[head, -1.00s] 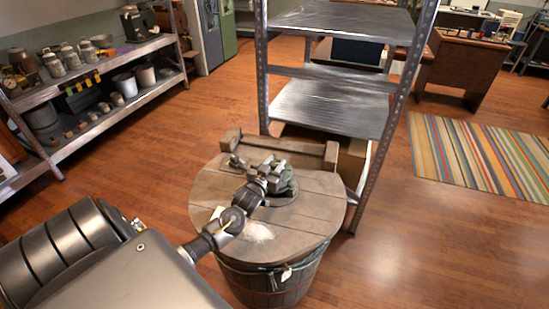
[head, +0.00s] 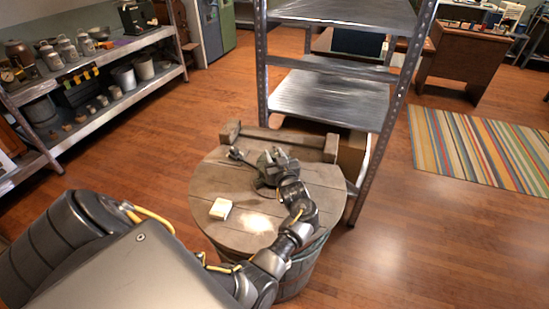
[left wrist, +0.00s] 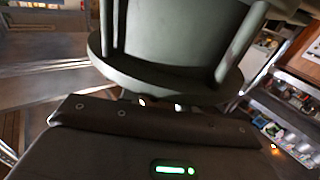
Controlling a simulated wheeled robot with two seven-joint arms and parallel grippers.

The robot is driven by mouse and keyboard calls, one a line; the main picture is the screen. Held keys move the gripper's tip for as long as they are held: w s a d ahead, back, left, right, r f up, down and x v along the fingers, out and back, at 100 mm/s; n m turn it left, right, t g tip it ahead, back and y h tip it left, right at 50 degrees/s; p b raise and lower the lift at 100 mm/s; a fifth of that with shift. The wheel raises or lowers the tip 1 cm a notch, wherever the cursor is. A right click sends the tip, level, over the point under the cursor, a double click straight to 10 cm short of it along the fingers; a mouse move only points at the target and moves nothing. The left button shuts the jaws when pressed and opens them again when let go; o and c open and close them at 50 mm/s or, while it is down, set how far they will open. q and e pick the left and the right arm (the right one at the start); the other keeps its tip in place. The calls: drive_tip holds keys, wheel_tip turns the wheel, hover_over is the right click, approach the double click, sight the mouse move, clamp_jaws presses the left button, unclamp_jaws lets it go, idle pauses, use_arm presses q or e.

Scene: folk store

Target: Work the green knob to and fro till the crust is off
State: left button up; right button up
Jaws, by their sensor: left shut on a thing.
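My left gripper (head: 272,166) is over the round wooden barrel top (head: 235,178), at the dark fixture near its back edge. It is shut on the knob, which the gripper mostly hides in the head view. The left wrist view shows a large grey-green rounded piece with upright posts (left wrist: 180,45), close in front of the gripper body; I take it for the knob. I cannot tell whether crust is on the knob. My right gripper is not in view.
A wooden beam (head: 285,142) runs along the back. A metal shelf rack (head: 335,98) stands close behind. Open floor lies to the left and right.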

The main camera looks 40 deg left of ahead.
use_arm(q)
drive_tip(key=shift+r+n+g+y, duration=0.1)
drive_tip(key=shift+n+g+y, duration=0.2)
drive_tip(key=shift+g, duration=0.1)
drive_tip(key=shift+a, duration=0.1)
drive_tip(key=o, duration=1)
drive_tip(key=shift+c, duration=0.2)
